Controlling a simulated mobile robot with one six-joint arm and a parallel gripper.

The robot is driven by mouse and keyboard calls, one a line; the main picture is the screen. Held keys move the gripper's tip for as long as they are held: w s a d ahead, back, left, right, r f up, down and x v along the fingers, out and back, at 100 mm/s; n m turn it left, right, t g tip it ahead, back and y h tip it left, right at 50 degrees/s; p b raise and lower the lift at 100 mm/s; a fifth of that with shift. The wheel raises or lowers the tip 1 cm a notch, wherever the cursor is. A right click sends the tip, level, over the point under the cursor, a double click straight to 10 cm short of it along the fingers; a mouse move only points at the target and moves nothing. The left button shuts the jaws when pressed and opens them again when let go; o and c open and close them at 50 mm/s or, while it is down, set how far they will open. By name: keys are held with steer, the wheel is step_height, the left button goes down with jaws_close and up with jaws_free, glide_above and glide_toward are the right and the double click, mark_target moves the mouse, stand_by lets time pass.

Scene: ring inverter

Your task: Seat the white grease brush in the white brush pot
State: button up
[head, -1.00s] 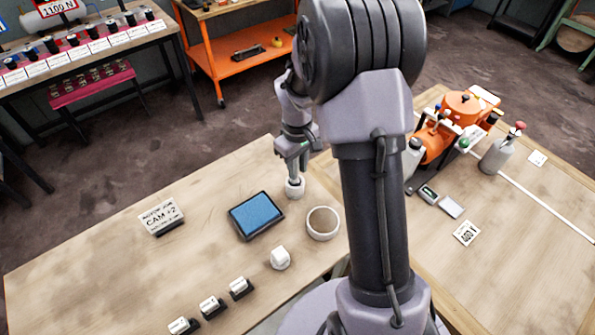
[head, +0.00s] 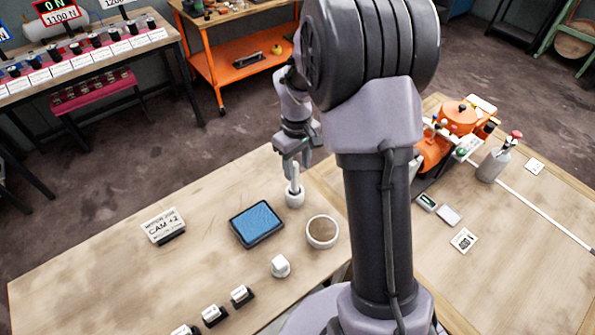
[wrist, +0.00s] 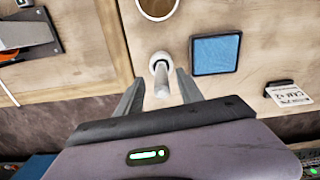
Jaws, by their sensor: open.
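The white grease brush (head: 295,174) stands roughly upright, its handle rising out of the small white brush pot (head: 294,199). Its lower end is hidden inside the pot. In the wrist view, the brush handle (wrist: 161,82) points up toward the camera, with the pot rim (wrist: 159,60) around its base. My gripper (head: 294,160) is open just above the pot. In the wrist view its fingers (wrist: 160,90) stand apart on either side of the handle, with gaps on both sides.
A blue pad in a dark tray (head: 257,224) lies left of the pot. A wider white bowl (head: 322,232) stands in front. An orange machine (head: 437,152) stands at right.

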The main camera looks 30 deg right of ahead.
step_height(320, 180, up, 7)
steer(key=shift+r+p, duration=0.2)
steer(key=shift+p, duration=0.85)
steer(key=s+a+r+m+t, duration=0.4)
steer(key=s+a+r, duration=0.6)
steer(key=s+r, duration=0.3)
steer(key=s+a+r+m+t+y, duration=0.1)
steer(key=s+a+m+t+y, duration=0.1)
steer(key=s, duration=0.6)
steer(key=shift+a+r+m, duration=0.4)
steer(key=shift+a+m, duration=0.4)
steer(key=shift+a, duration=0.25)
steer(key=shift+s+f, duration=0.1)
